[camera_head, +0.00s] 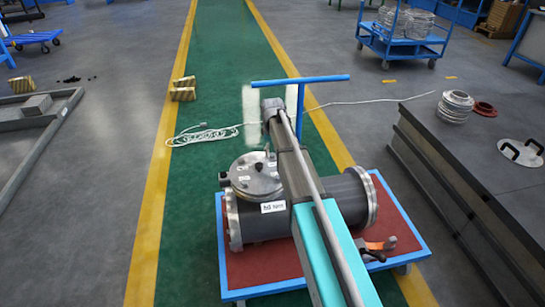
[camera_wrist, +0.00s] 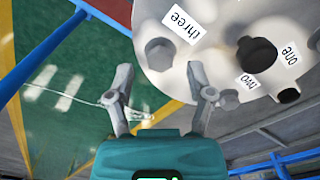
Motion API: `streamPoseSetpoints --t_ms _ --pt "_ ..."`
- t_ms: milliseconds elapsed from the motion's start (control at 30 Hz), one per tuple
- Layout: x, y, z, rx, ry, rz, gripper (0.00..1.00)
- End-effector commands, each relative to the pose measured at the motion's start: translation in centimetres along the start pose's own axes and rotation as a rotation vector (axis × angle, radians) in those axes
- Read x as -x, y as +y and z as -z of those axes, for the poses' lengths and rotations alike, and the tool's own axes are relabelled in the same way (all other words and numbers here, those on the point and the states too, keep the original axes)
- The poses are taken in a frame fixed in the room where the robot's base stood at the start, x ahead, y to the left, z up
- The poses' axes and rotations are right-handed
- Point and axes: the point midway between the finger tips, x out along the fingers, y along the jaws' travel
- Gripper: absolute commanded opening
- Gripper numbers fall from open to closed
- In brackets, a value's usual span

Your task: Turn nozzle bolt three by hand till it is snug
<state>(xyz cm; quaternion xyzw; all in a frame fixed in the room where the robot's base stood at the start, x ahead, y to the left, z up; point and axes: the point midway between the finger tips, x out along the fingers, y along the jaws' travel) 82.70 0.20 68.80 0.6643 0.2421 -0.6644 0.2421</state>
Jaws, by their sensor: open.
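The grey flanged shell (camera_head: 262,228) lies on a cart, with a covered nozzle (camera_head: 254,176) on its upper left. In the wrist view the round nozzle cover (camera_wrist: 215,55) fills the upper right. A grey hex bolt head (camera_wrist: 160,54) sits beside the label "three" (camera_wrist: 187,24). My gripper (camera_wrist: 160,72) is open and empty. Its fingertips appear on either side of this bolt head, but I cannot tell how much gap lies between them in depth. The right fingertip appears over the cover's edge. In the head view my arm hides part of the shell, and I cannot make out the gripper.
Labels "two" (camera_wrist: 244,87) and "one" (camera_wrist: 290,53) mark other bolts, with a dark round piece (camera_wrist: 257,55) between them. The cart's blue handle (camera_head: 300,80) rises behind the shell. A white cable (camera_head: 205,135) lies on the green walkway. Dark stacked plates (camera_head: 450,190) stand right.

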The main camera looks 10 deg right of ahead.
Motion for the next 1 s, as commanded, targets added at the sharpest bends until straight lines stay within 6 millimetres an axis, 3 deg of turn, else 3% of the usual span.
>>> streamPoseSetpoints --t_ms 200,667,1000 --pt "-1.15 -0.02 0.01 0.0 0.0 0.0 0.69" --pt "-1.26 -0.04 0.03 0.001 0.0 0.0 0.67" --pt "-1.26 -0.05 0.04 0.001 0.0 0.0 0.04"
